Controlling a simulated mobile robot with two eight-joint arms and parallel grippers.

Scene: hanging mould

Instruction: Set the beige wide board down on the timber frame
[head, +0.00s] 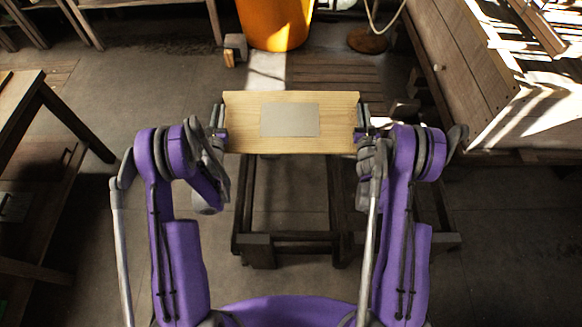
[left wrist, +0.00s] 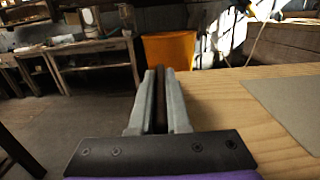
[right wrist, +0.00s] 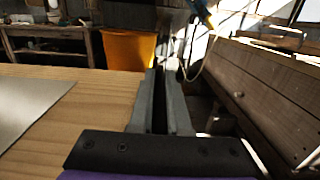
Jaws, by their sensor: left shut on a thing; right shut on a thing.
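The beige wide board (head: 242,122) is a pale wooden panel with a flat grey rectangle (head: 290,120) in its middle. It looks level and spans between my two grippers. My left gripper (head: 219,118) is shut at the board's left end, and my right gripper (head: 363,120) at its right end. The board also shows beside the fingers in the left wrist view (left wrist: 225,100) and the right wrist view (right wrist: 95,100). The dark timber frame (head: 300,238) stands under and in front of the board, which hides its far part. I cannot tell whether they touch.
An orange barrel (head: 272,25) stands behind the board. A wooden cabinet (head: 465,60) is at the right, and a wooden table (head: 30,95) at the left. A small block-like object (head: 235,47) sits near the barrel. Bare floor lies between the table and the frame.

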